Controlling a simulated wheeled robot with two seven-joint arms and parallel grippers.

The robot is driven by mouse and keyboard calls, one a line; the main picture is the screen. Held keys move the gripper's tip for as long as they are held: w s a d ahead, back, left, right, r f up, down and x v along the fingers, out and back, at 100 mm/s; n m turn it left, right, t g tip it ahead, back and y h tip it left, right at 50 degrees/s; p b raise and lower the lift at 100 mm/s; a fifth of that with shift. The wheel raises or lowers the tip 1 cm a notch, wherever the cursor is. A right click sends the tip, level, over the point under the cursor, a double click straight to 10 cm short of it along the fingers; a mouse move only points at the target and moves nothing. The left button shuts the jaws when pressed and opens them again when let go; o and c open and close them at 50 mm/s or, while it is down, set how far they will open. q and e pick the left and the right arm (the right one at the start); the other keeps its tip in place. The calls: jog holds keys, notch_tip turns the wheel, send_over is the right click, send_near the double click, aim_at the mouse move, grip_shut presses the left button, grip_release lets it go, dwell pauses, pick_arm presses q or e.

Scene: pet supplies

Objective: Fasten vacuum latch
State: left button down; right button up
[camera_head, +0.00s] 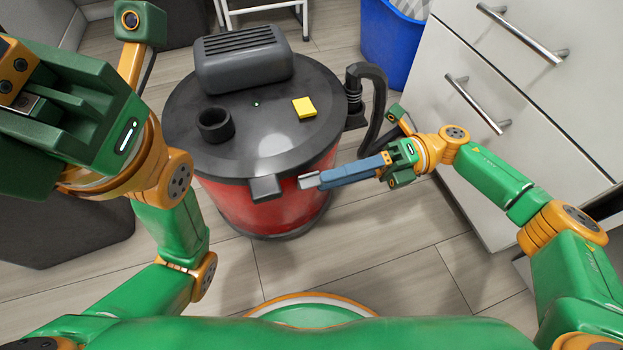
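The vacuum (250,213) is a red drum with a black lid and a grey motor housing (243,60) on top. A dark latch tab (265,187) juts from the lid's front edge over the red wall. My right gripper (309,181) comes in from the right. Its long blue-grey fingers lie together as one bar, with pale tips just right of the latch tab; no contact is visible. Nothing shows between them. My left gripper (22,103) is high at the left edge, close to the camera; its fingertips are not clearly shown.
A yellow block (304,107) and a round black port (215,125) are on the lid. A black hose (372,100) curves down the drum's right side. A white drawer cabinet (520,120) stands at right, with a blue bin (390,45) behind. Floor in front is clear.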

aim_at(311, 185)
jog(key=x, duration=0.4)
jog(key=shift+s+a+b, duration=0.1)
jog(key=shift+b, duration=0.25)
jog(key=shift+c, duration=0.2)
